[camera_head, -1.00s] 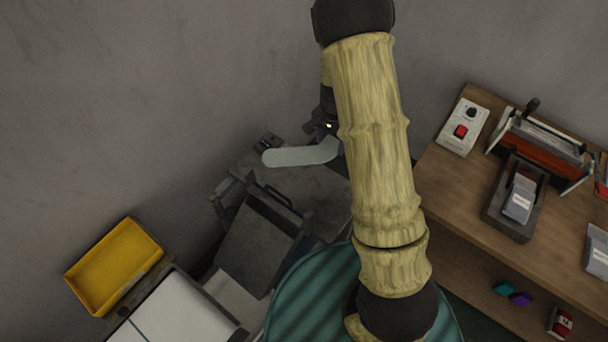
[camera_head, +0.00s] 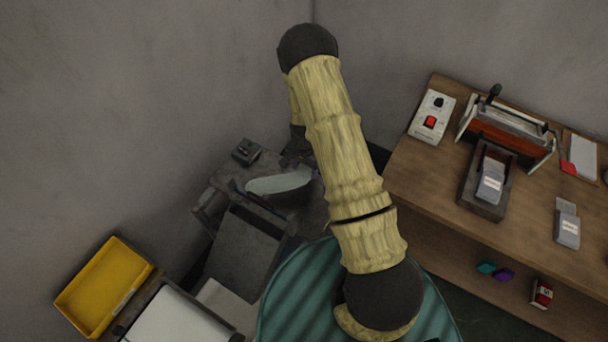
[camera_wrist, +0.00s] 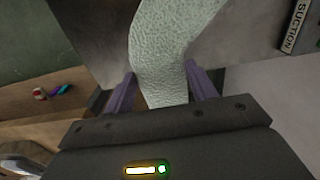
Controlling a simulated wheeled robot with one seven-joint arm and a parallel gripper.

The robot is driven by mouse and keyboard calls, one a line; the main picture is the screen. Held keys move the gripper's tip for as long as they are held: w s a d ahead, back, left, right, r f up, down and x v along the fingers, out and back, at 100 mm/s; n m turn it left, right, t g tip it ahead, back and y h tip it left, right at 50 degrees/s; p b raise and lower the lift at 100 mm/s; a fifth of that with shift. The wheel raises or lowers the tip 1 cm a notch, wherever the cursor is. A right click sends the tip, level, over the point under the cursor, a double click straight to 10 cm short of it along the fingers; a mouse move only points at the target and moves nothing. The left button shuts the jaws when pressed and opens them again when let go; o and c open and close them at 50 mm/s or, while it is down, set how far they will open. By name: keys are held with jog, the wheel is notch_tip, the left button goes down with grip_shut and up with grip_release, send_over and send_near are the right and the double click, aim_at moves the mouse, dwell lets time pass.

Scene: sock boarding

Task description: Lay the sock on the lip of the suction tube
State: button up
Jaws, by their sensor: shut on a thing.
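The pale green sock (camera_head: 279,182) sticks out to the left of my gripper (camera_head: 303,162) in the head view, above or against a grey machine top (camera_head: 310,205). In the wrist view the sock (camera_wrist: 172,50) runs up from between the purple fingers of my gripper (camera_wrist: 160,85), which is shut on it. A plate reading SUCTION (camera_wrist: 297,25) is at the upper right of the wrist view. I cannot make out the suction tube's lip. The sock and my arm may hide it, and I cannot tell whether the sock touches anything.
A small dark box (camera_head: 246,151) sits on the machine top near the wall. A tilted dark panel (camera_head: 243,252) is in front. A yellow tray (camera_head: 103,288) is at the lower left. A wooden bench (camera_head: 420,172) with a switch box (camera_head: 432,117) stands right.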

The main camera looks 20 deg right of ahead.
jog(key=shift+d+f, duration=0.3)
jog(key=shift+f, duration=0.65)
jog(key=shift+s+a, duration=0.1)
jog(key=shift+f+p, duration=0.6)
jog(key=shift+f, duration=1.35)
jog(key=shift+f, duration=0.2)
jog(key=o, duration=1)
jog(key=shift+r, duration=0.1)
jog(key=shift+o, duration=0.2)
